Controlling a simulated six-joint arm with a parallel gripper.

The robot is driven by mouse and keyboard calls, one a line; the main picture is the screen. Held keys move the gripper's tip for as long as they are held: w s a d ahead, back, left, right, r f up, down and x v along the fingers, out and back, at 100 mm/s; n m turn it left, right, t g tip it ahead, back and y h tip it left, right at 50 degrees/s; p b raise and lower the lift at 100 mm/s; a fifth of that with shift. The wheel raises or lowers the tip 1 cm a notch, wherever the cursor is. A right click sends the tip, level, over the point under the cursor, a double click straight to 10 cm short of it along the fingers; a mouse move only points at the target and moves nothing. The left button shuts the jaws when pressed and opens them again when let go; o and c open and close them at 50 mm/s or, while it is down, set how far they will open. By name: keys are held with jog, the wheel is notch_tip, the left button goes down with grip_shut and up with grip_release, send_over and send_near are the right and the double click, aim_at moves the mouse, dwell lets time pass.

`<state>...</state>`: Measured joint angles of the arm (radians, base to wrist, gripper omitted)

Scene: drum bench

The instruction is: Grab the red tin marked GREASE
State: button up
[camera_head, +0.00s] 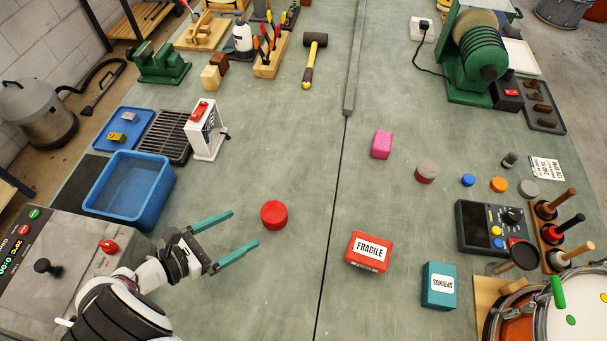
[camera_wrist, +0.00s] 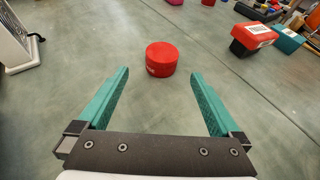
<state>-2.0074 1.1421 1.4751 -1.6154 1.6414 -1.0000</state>
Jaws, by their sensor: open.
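A round red tin (camera_head: 274,215) stands upright on the green-grey bench top, left of the long seam. It also shows in the wrist view (camera_wrist: 161,60), with a small mark on its side too small to read. My gripper (camera_head: 235,234) is open and empty, with two teal fingers. The tin stands just beyond the fingertips, apart from them. In the wrist view the gripper (camera_wrist: 158,82) faces the tin, which sits roughly midway between the fingers and ahead of them.
A red box marked FRAGILE (camera_head: 369,251) and a teal box marked SPRINGS (camera_head: 439,286) stand to the right. A blue bin (camera_head: 130,190) and a white device (camera_head: 206,130) stand to the left. The bench around the tin is clear.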

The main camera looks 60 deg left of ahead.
aim_at(266, 218)
jog(key=x, duration=1.1)
jog(key=shift+w+d+f, duration=0.1)
jog(key=shift+w, duration=0.2)
jog(key=c, duration=1.4)
